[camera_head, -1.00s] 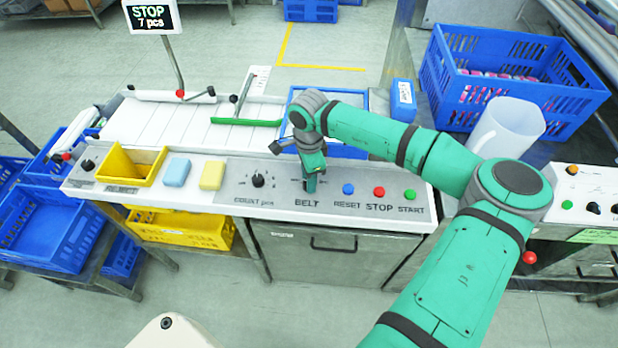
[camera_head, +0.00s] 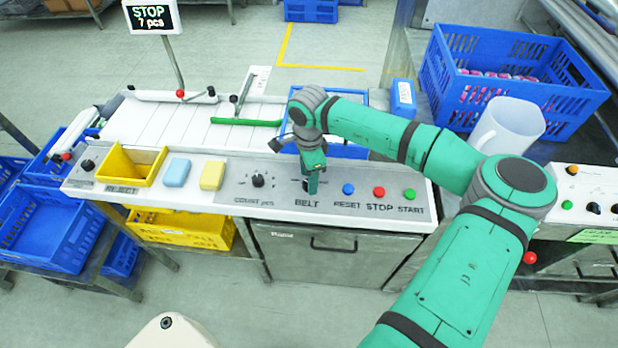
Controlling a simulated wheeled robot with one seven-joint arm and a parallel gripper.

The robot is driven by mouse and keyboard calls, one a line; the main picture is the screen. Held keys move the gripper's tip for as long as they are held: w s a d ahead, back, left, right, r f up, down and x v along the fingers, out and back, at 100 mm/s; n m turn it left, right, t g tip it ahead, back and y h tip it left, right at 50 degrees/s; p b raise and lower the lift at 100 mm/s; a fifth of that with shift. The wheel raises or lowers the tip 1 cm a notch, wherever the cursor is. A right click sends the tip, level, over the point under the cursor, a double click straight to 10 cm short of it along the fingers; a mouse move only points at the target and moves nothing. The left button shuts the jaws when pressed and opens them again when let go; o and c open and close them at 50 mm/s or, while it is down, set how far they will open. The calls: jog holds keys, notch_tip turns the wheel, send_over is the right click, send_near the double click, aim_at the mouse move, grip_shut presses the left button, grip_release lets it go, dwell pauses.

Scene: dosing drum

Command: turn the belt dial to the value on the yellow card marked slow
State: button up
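My gripper (camera_head: 311,186) points down at the belt dial's place, just above the word BELT on the grey control panel (camera_head: 228,190). The belt dial is mostly hidden behind the gripper, so its setting cannot be read. The fingers are small and overlap the dial; I cannot tell whether they are open or shut on it. No yellow card marked slow can be made out; a plain yellow block (camera_head: 212,176) lies on the panel left of the count dial (camera_head: 258,180).
Right of the gripper are the blue RESET button (camera_head: 348,189), red STOP button (camera_head: 379,192) and green START button (camera_head: 409,194). A blue block (camera_head: 177,173) and yellow reject bin (camera_head: 117,163) are at left. The display (camera_head: 152,17) reads STOP, 7 pcs.

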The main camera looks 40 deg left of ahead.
notch_tip(320, 180, up, 10)
dwell(0.4)
jog(key=shift+f, duration=0.15)
